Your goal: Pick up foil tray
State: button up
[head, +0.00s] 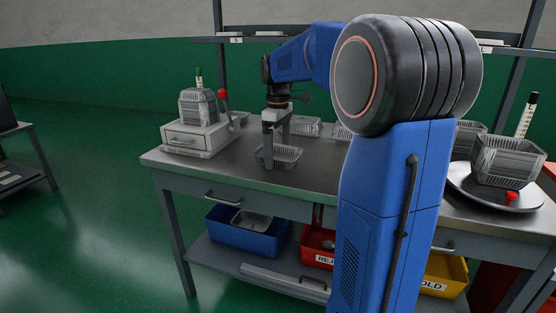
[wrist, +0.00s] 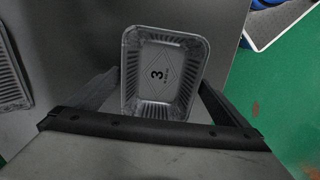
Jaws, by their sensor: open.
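A foil tray (head: 287,153) sits upright on the steel bench near its front edge, below my gripper. In the wrist view the foil tray (wrist: 127,80) is empty and shows a "3" printed on its inside floor. My gripper (head: 277,150) points down over the tray with its fingers apart. In the wrist view the two fingers of my gripper (wrist: 160,85) reach up on the left and right sides of the tray's near half. I cannot tell whether either finger touches the rim.
More foil trays (head: 304,127) lie farther back on the steel bench (head: 225,158). A grey drawer box (head: 197,138) with stacked trays and a red-knobbed lever stands at left. A round scale plate (head: 468,186) with stacked trays is at right. Bins (head: 240,236) sit on the lower shelf.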

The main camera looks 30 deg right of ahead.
jog(key=shift+f, duration=0.35)
jog(key=shift+c, duration=0.3)
jog(key=c, duration=0.8)
jog(key=shift+o, duration=0.2)
jog(key=shift+r, duration=0.1)
